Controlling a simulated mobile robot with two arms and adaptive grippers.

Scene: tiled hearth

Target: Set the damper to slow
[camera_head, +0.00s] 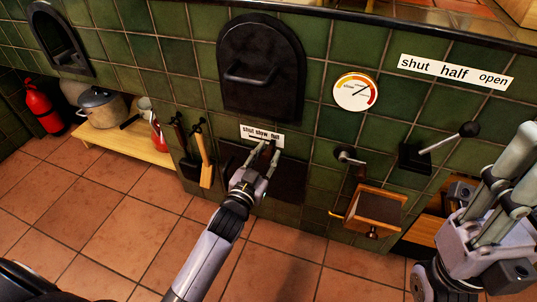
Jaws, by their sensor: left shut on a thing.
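A white label (262,136) reading "shut slow full" is on the green tiles below the black oven door. A dark panel (290,180) is just under it. My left gripper (267,153) reaches up from below, with its fingertips right under the label, near its middle to right part. It is shut on a small dark part there, apparently the damper's handle, which the fingers mostly hide. I cannot tell its exact setting. My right gripper (514,150) is at the right edge, away from the label; its finger gap is unclear.
A black-knobbed lever (442,144) sits under a label (457,72) reading "shut half open". A gauge (355,92), a crank (348,155) and a wooden drawer box (376,209) are right of the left gripper. Hearth tools (203,160) hang to its left. The tiled floor is clear.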

